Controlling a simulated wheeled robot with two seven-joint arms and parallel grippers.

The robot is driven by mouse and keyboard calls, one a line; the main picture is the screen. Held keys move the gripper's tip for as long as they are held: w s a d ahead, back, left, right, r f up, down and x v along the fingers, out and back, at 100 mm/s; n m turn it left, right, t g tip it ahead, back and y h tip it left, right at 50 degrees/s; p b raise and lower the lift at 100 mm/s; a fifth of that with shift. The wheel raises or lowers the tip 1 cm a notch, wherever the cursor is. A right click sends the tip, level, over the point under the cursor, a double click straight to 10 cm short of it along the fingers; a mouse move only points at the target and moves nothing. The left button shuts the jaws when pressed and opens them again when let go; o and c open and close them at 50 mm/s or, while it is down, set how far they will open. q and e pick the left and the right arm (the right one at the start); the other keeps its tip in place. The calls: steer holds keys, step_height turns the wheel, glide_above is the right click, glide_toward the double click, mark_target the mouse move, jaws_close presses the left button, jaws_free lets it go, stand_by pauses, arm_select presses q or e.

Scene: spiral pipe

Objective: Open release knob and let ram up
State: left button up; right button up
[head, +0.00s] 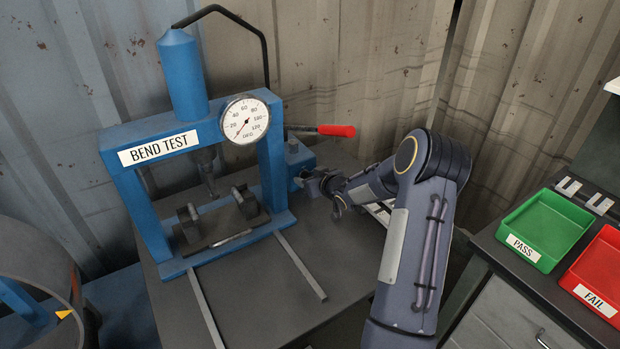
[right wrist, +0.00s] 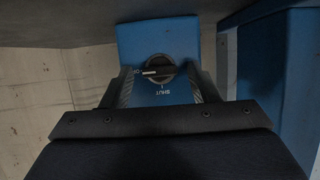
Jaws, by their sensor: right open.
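The blue press labelled BEND TEST (head: 160,149) stands on the dark table. Its ram (head: 207,172) hangs from the crossbeam, above the fixture (head: 222,212). The round dark release knob (right wrist: 158,73) is on a blue block (right wrist: 150,35), seen in the right wrist view. Its pale bar lies roughly level, pointing left at a partly hidden label starting with O; SHUT reads upside down below. My right gripper (head: 318,184) is open at the pump block (head: 297,160). Its fingers (right wrist: 163,88) stand either side of the knob; contact cannot be told. My left gripper is out of view.
A dial gauge (head: 246,119) sits on the press frame, its needle at the low end. A red-tipped pump handle (head: 337,131) sticks out above my right gripper. Green PASS (head: 545,229) and red FAIL (head: 600,274) trays are at right. A dark drum (head: 45,285) is at left.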

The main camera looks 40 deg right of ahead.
steer(key=v, duration=0.7)
steer(key=shift+s+r+b, duration=0.15)
steer(key=shift+s+b, duration=0.25)
steer(key=s+a+r+m+g, duration=0.2)
steer(key=s+a+r+g, duration=0.2)
steer(key=s+a+r, duration=0.7)
steer(key=s+a+f+n+g+y, duration=0.1)
steer(key=s+a+f+g+y, duration=0.2)
steer(key=s+a, duration=1.5)
steer(key=shift+n+g+y, duration=0.4)
steer(key=shift+y, duration=0.7)
steer(key=shift+s+d+f, duration=0.1)
steer(key=shift+f, duration=0.05)
